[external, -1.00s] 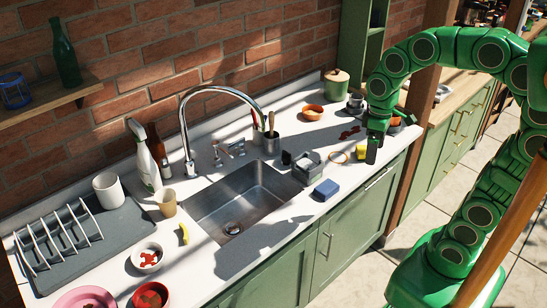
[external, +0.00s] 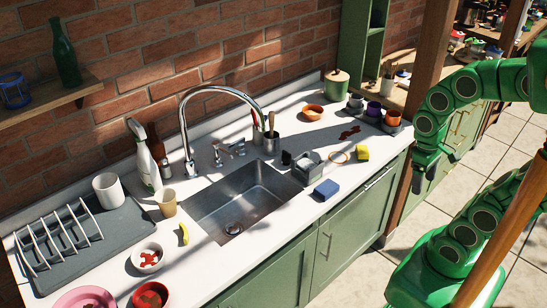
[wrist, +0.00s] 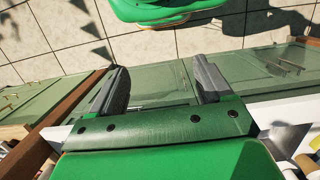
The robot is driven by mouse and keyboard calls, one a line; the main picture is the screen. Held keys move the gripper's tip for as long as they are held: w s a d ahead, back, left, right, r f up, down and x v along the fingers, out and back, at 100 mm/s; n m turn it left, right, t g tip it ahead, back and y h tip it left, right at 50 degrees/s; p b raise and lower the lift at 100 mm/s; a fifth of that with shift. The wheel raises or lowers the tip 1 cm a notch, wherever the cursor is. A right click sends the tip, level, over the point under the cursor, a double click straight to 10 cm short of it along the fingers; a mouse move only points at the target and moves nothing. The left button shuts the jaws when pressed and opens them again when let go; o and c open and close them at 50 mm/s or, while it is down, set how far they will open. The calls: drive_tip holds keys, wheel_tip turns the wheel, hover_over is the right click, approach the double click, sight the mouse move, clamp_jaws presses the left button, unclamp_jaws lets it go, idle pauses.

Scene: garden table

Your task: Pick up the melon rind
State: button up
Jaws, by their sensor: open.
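A small yellow curved piece (external: 184,234), which looks like the melon rind, lies on the white counter at the left front corner of the sink. It is too small to be sure of. My gripper (external: 420,184) hangs off the counter's right front corner, far to the right of that piece. In the wrist view my gripper (wrist: 160,75) has its two fingers spread wide with nothing between them. The yellow piece does not show in the wrist view.
The sink (external: 245,200) with its tall faucet (external: 185,125) takes up the middle of the counter. A beige cup (external: 166,203) and a white bowl (external: 147,258) flank the yellow piece.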

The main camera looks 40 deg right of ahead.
drive_tip(key=c, duration=0.4)
